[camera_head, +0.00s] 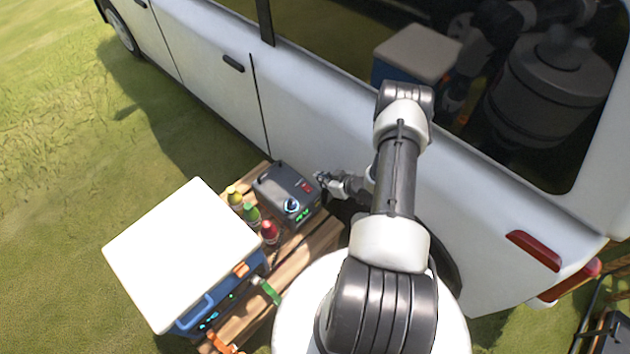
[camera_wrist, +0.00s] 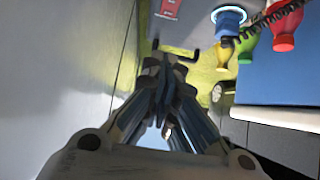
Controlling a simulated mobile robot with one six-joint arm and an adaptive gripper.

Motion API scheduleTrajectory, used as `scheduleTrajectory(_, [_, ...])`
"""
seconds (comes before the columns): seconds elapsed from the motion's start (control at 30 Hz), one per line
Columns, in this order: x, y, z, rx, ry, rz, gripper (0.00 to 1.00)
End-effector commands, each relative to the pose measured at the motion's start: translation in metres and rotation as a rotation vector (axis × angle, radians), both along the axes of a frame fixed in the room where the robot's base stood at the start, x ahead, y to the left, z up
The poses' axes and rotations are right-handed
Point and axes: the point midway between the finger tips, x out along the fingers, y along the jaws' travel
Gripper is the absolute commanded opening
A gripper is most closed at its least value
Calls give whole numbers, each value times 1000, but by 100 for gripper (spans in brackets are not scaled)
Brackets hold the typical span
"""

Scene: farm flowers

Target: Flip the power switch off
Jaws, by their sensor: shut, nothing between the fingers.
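The dark grey power box (camera_head: 272,186) sits on the wooden pallet beside the van. Its front has a red switch (camera_head: 307,187), a blue-lit knob (camera_head: 291,206) and a green display. In the wrist view the red switch (camera_wrist: 170,8) is at the top edge, partly cut off, with the glowing blue knob ring (camera_wrist: 228,15) to its right. My gripper (camera_head: 320,177) is beside the switch end of the box, close to it. In the wrist view my gripper (camera_wrist: 168,56) is shut and empty, its tips below the switch in the picture. I cannot tell whether they touch the box.
Yellow, green and red bottles (camera_head: 269,231) stand between the box and a blue cooler with a white lid (camera_head: 180,250). The white van's side (camera_head: 330,130) is close behind my gripper. A coiled black cord (camera_wrist: 268,18) crosses the wrist view. Grass is open at left.

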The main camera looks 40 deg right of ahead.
Motion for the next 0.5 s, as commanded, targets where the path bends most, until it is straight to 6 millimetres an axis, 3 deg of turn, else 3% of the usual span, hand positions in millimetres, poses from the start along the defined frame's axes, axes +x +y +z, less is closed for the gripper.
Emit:
scheduleTrajectory(0.4, [67, 11, -56, -1, 0, 5, 0])
scheduleTrajectory(0.5, [70, 11, -73, 0, 2, 1, 0])
